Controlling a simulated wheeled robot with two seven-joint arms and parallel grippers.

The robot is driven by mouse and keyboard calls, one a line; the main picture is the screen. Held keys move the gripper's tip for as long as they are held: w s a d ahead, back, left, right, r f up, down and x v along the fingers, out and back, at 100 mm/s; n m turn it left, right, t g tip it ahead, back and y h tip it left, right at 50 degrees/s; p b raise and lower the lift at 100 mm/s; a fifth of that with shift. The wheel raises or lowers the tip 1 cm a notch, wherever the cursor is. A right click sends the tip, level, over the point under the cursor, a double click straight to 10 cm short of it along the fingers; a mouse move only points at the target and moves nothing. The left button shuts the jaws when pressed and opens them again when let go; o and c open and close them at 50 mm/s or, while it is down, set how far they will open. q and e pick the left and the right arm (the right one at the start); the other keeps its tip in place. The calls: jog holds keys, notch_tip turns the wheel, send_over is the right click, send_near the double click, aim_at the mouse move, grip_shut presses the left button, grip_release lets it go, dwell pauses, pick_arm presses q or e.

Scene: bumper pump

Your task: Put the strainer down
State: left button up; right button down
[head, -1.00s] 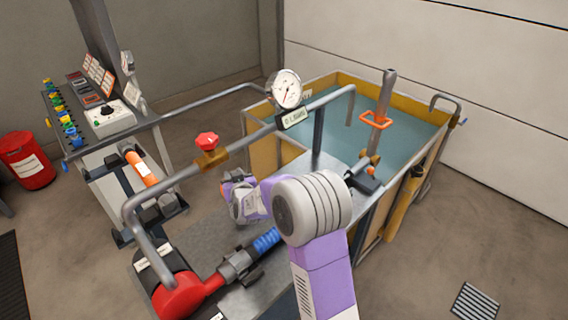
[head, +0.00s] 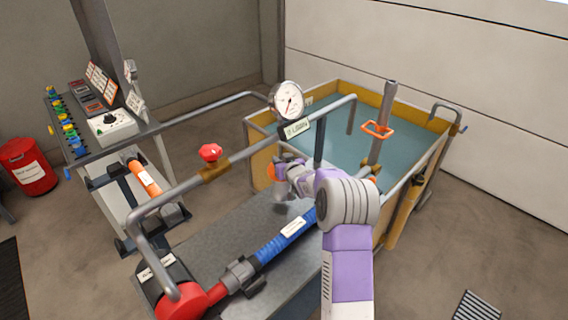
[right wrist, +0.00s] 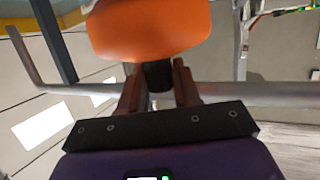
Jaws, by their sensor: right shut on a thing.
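My right gripper (right wrist: 157,82) is shut on an orange, rounded piece with a dark neck, which I take to be the strainer (right wrist: 150,28). In the right wrist view the neck sits between the two fingers and the orange part stands beyond them. In the head view my right gripper (head: 284,180) is above the far part of the grey bench, below the pipe. A little orange of the strainer (head: 271,172) shows at its left side. Much of it is hidden by the hand. My left gripper is not in view.
The grey bench top (head: 215,232) carries a blue hose section (head: 283,240) and a red pump (head: 183,300). A pipe with a red valve handle (head: 210,152) and a gauge (head: 287,99) runs above. The yellow-rimmed water tank (head: 340,125) lies behind. Bench space left of the hose is clear.

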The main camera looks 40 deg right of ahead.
aim_at(280, 188)
jog(key=shift+d+r+p, duration=0.15)
jog(key=shift+d+p, duration=0.15)
jog(key=shift+d, duration=0.1)
notch_tip(280, 188, down, 3)
jog(key=shift+s+f+b, duration=0.1)
jog(key=shift+f+b, duration=0.1)
jog(key=shift+b, duration=0.75)
jog(key=shift+f, duration=0.3)
jog(key=shift+r, duration=0.1)
jog(key=c, duration=0.8)
grip_release()
